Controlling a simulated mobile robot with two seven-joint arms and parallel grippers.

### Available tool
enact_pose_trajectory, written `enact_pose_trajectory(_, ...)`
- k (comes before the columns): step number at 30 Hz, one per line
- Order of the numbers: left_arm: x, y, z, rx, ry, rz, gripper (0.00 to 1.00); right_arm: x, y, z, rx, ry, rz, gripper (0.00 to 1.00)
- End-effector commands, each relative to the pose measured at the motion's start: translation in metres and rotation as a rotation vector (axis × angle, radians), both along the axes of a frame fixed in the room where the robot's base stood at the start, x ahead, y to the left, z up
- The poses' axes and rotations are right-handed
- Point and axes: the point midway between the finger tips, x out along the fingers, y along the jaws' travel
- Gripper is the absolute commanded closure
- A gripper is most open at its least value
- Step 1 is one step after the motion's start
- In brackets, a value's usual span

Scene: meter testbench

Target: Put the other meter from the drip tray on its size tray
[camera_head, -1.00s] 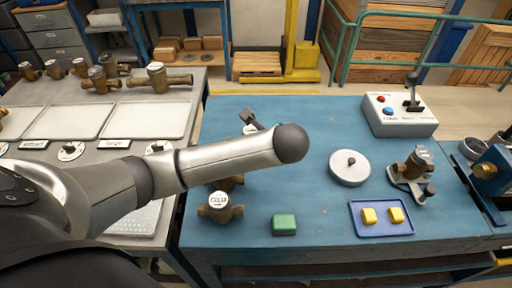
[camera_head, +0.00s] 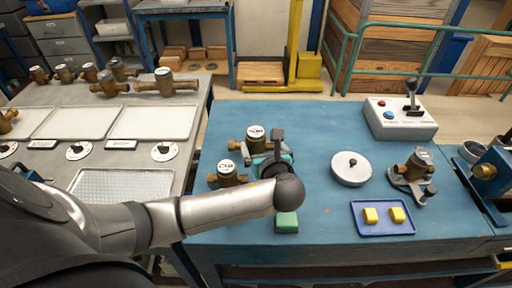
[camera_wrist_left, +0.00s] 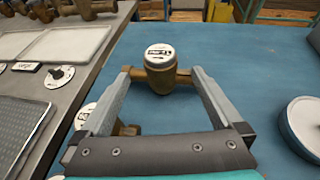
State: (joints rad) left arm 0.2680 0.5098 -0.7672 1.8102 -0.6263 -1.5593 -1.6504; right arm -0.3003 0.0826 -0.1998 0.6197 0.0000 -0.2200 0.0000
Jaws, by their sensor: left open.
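A brass meter with a white dial (camera_head: 257,135) stands on the blue bench. My left gripper (camera_head: 272,142) is open at it; in the left wrist view the fingertips (camera_wrist_left: 160,75) lie on either side of this meter (camera_wrist_left: 160,60). Contact cannot be told. A second meter (camera_head: 227,173) stands nearer, partly hidden by a finger in the wrist view (camera_wrist_left: 88,115). A third meter, seen earlier at the front, is hidden behind my arm. The perforated tray (camera_head: 105,186), apparently the drip tray, shows no meter on its visible part. White trays (camera_head: 155,123) lie on the grey table. My right gripper is not in view.
Several brass meters (camera_head: 165,82) stand behind the white trays.

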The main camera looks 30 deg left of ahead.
Motion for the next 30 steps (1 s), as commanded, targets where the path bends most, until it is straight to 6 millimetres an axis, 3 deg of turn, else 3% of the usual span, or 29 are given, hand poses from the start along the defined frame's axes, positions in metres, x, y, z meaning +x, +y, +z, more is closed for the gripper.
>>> enact_pose_trajectory(19, 0.049, 0.045, -0.031, -0.001, -0.001, 0.002, 0.00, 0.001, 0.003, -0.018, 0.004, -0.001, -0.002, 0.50)
enact_pose_trajectory(29, 0.053, 0.049, -0.032, -0.002, 0.001, -0.001, 0.00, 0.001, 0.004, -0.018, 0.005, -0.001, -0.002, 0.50)
enact_pose_trajectory(30, 0.053, 0.049, -0.032, -0.002, 0.001, -0.001, 0.05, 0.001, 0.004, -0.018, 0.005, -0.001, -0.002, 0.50)
